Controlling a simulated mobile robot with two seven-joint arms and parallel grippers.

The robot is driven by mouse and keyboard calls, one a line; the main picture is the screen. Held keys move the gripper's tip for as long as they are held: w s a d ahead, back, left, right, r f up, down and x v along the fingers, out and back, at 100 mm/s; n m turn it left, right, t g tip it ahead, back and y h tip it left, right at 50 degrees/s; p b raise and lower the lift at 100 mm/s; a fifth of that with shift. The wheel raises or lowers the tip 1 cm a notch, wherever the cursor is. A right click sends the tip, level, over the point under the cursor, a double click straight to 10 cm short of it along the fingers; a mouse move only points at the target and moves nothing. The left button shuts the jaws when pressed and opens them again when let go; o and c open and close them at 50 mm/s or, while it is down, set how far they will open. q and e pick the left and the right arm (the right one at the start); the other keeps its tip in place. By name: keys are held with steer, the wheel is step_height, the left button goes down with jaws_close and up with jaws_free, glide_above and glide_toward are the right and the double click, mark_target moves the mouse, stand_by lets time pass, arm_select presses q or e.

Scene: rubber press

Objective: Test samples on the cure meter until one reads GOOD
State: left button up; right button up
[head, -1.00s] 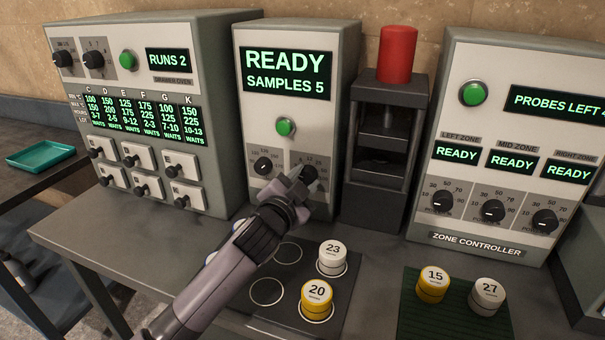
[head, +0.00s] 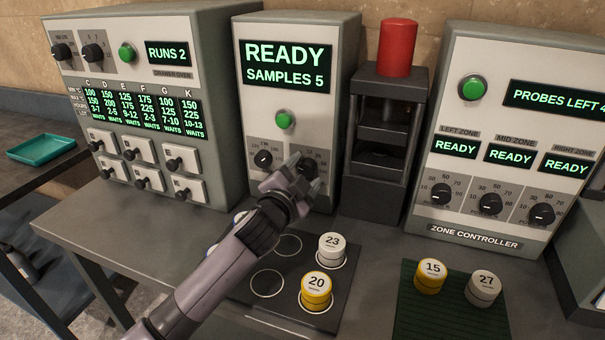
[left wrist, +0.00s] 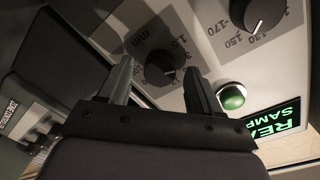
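The cure meter (head: 341,60) stands at the back centre; its screen (head: 287,66) reads READY, SAMPLES 5. It has a green button (head: 285,119) and two dials, the left dial (head: 263,158) and the right dial (head: 309,164). My left gripper (head: 308,178) is open and empty, just in front of the right dial. In the left wrist view the fingers lie apart near the minutes dial (left wrist: 160,62); I cannot tell if they touch it. White sample 23 (head: 331,248) and yellow sample 20 (head: 317,290) stand on the dark ringed tray (head: 283,322). My right gripper is out of view.
Yellow sample 15 (head: 430,274) and white sample 27 (head: 484,288) stand on a green mat (head: 440,318). A press with a red top (head: 397,48) and the zone controller (head: 473,237) stand right. The drawer oven (head: 215,60) stands left.

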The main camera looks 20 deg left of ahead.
arm_select(q)
steer(key=s, duration=0.7)
steer(key=shift+a+b, duration=0.3)
steer(key=shift+r, duration=0.1)
stand_by(2.0)
steer(key=c, duration=0.5)
steer(key=shift+a+r, duration=0.2)
steer(key=shift+r, duration=0.05)
steer(key=c, duration=0.5)
steer(key=a+r+m+b, duration=0.1)
steer(key=s+a+r+m+b, duration=0.1)
steer(key=r+b, duration=0.1)
steer(key=s+a+r+m+b, duration=0.1)
steer(key=r, duration=0.1)
steer(key=shift+s+a+r+t+y+b, duration=0.2)
steer(key=shift+t+y+b, duration=0.1)
steer(key=shift+b, duration=0.05)
jaws_close()
steer(key=s+a+r+m+b, duration=0.1)
steer(key=s+r+m+b, duration=0.2)
steer(key=s+m, duration=0.2)
steer(key=shift+s+a+r, duration=0.15)
steer(key=shift+a+r, duration=0.05)
steer(key=shift+r, duration=0.2)
